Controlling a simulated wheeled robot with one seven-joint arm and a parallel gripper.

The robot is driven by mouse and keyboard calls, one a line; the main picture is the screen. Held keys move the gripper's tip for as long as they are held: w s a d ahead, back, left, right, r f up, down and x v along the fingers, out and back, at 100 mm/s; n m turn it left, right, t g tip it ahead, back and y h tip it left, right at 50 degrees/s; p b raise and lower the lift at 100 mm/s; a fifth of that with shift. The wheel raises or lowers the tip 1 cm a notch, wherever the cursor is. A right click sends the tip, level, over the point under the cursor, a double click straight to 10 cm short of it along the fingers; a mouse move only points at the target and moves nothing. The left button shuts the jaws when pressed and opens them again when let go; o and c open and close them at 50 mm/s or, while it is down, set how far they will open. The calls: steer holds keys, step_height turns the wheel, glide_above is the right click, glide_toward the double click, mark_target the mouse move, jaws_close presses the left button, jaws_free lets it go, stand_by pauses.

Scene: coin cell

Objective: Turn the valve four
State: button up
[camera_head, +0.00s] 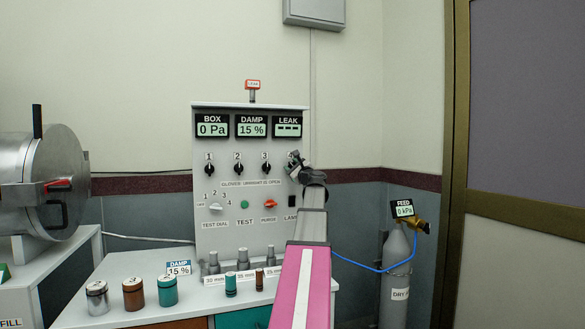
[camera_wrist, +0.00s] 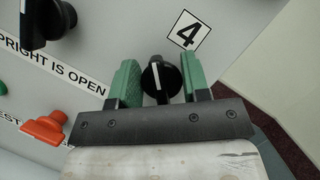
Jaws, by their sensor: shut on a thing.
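Valve four is a black knob (camera_wrist: 160,79) with a white line, below the tilted label "4" (camera_wrist: 188,30) in the wrist view. Its white line is near vertical in that picture, at an angle to the upright of the tilted label. My gripper (camera_wrist: 157,82) has its two green fingers on either side of the knob and is shut on it. In the head view my gripper (camera_head: 297,165) is at the right of the grey panel (camera_head: 220,238) and hides most of the knob.
Valves one (camera_head: 209,169), two (camera_head: 238,168) and three (camera_head: 266,168) are in a row left of valve four. An orange purge knob (camera_wrist: 44,129) is at lower left in the wrist view. Canisters (camera_head: 133,294) stand on the bench; a gas cylinder (camera_head: 396,270) stands right.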

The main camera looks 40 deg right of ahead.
steer(key=n+g+y, duration=0.1)
steer(key=n, duration=0.5)
steer(key=shift+f+n+g+y, duration=0.1)
steer(key=shift+n+g+y, duration=0.2)
steer(key=shift+g+y, duration=0.1)
steer(key=shift+a+f+n+g+y, duration=0.15)
steer(key=shift+n+g, duration=0.25)
steer(key=shift+n, duration=0.65)
steer(key=shift+d+n+g+y, duration=0.15)
steer(key=shift+n+g, duration=0.25)
steer(key=shift+n, duration=0.65)
steer(key=shift+a, duration=0.15)
steer(key=o, duration=0.9)
steer(key=s, duration=0.7)
steer(key=s+d, duration=0.1)
steer(key=s, duration=0.2)
steer(key=shift+s, duration=0.35)
steer(key=shift+s, duration=0.1)
